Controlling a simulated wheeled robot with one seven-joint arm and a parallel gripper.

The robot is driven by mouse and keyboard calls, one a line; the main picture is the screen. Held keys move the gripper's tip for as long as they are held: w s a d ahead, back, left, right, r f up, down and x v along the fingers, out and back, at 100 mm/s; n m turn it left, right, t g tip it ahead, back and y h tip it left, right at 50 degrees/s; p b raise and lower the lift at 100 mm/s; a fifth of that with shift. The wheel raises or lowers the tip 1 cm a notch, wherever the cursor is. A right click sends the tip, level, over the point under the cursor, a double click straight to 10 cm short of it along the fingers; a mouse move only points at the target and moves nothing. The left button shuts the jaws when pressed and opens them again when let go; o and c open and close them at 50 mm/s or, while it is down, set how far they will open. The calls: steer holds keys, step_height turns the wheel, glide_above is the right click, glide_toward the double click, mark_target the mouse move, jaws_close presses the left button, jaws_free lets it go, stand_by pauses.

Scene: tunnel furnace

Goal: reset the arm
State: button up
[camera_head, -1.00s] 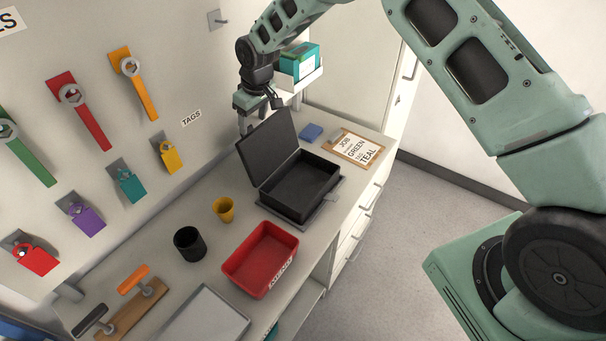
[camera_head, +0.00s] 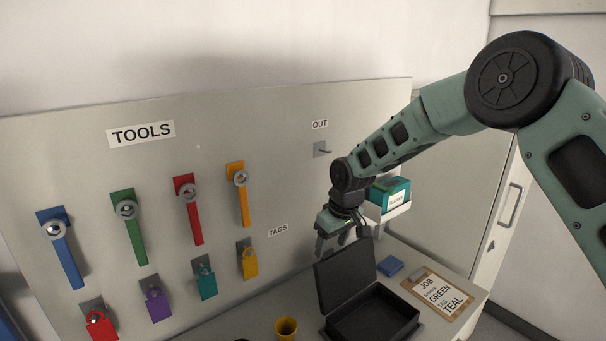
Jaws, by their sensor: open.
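My gripper (camera_head: 336,243) points down beside the lid of the open black box (camera_head: 372,316), close to the tool panel. Its two fingers are apart, and I see nothing between them. My green arm reaches in from the right, with the elbow high at the upper right. Whether a finger touches the lid I cannot tell.
The tool panel (camera_head: 300,110) holds several wrenches, several coloured tags (camera_head: 249,262) and an empty OUT hook (camera_head: 321,149). A teal box (camera_head: 389,194) sits in a white holder behind my gripper. A blue block (camera_head: 390,267), a clipboard (camera_head: 438,292) and a yellow cup (camera_head: 286,328) lie on the bench.

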steer(key=s+f+g+b, duration=0.2)
steer(key=s+b, duration=1.1)
steer(key=s, duration=1.7)
steer(key=s+d+f+h+b, duration=0.1)
steer(key=s+d+f+b, duration=0.2)
steer(key=s, duration=0.7)
steer(key=shift+d+f+n, duration=0.3)
steer(key=shift+d+f, duration=0.25)
steer(key=shift+d, duration=0.1)
steer(key=shift+d, duration=0.1)
